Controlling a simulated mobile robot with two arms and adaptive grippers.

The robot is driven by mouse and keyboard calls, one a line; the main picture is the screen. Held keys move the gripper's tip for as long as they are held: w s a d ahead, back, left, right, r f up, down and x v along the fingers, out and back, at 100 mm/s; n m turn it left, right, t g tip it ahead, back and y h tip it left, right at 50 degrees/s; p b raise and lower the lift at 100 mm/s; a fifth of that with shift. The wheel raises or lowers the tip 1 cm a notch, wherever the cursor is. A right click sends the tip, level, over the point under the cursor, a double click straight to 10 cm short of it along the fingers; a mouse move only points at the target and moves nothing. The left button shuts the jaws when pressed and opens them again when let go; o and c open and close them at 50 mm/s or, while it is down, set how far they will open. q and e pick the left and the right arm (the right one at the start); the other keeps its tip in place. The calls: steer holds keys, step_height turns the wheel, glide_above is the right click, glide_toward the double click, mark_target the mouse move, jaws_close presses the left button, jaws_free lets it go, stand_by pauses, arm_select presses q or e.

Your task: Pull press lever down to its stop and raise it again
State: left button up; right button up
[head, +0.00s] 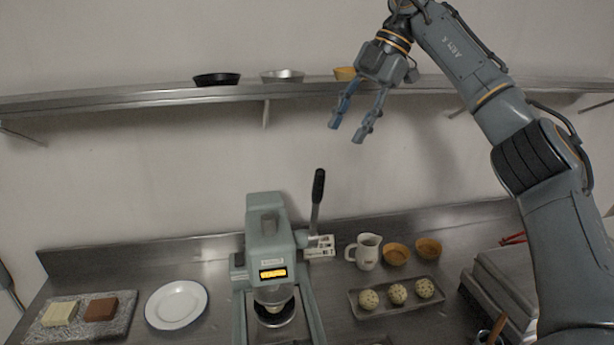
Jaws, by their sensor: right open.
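The press (268,250) is a grey-green machine at the middle of the counter, with a lit yellow display on its front. Its lever (316,200) is on the press's right side and stands almost upright, with a black grip at the top. My right gripper (347,133) is open and empty. It hangs in front of the wall, above and a little right of the lever's grip, clear of it. My left gripper is not in view.
A shelf (140,98) with several bowls runs behind my right gripper. A white jug (366,252), two small brown bowls (397,254) and a tray (398,309) of speckled balls stand right of the press. A white plate (176,304) and a stone slab (118,328) lie left.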

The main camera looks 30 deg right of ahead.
mark_target(318, 197)
steer(key=x, duration=1.2)
steer(key=shift+s+f, duration=0.15)
steer(key=shift+s, duration=0.05)
steer(key=shift+a+f, duration=0.25)
steer(key=shift+f, duration=0.25)
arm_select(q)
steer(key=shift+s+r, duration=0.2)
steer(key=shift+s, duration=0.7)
arm_select(e)
jaws_close()
